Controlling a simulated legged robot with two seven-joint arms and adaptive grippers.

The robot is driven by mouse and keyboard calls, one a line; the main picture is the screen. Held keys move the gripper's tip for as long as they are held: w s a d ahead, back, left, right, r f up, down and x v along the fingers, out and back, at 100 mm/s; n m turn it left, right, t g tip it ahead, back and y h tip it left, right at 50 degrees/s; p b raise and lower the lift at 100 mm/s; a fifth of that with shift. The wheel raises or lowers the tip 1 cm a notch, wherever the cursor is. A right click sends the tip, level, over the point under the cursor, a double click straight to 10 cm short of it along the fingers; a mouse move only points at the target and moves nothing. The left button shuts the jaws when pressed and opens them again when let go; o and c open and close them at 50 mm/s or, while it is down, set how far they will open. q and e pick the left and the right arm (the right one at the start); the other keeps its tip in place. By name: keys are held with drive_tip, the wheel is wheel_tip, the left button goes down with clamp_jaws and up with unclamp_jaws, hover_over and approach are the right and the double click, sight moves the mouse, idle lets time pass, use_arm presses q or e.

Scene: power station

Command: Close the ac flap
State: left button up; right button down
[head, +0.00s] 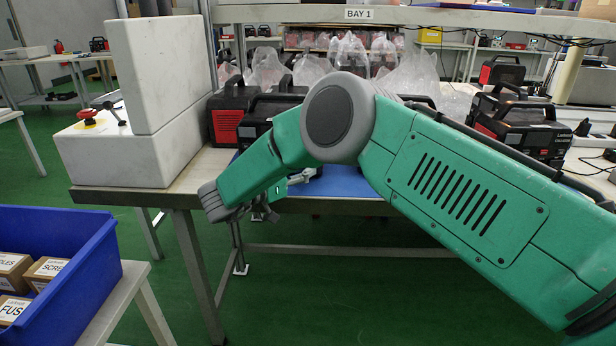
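A white box (110,160) stands on the left end of the bench. A thick white panel (157,72) stands upright on it, looking like the flap raised open. A red knob (88,117) and a small black lever (112,112) sit on the box top left of the panel. My green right arm comes in from the right and bends down to the left in front of the bench. My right gripper (265,212) is mostly hidden behind my wrist, low by the bench's front edge, right of the box and apart from it. My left gripper is out of view.
The bench (130,197) carries several black and red machines (228,110) and clear plastic bags behind my arm. More machines (515,120) stand at the right. A blue crate (70,225) with small cartons is at the lower left. Air above the box's left side is clear.

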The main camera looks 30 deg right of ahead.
drive_tip(key=shift+w+a+f+m+g+b, duration=0.15)
drive_tip(key=shift+f+m+g+b, duration=0.2)
drive_tip(key=shift+g, duration=0.45)
drive_tip(key=c, duration=1.6)
unclamp_jaws()
drive_tip(key=shift+a+r, duration=0.1)
drive_tip(key=shift+r, duration=0.05)
drive_tip(key=shift+r, duration=0.1)
drive_tip(key=a, duration=0.8)
drive_tip(key=shift+a, duration=0.1)
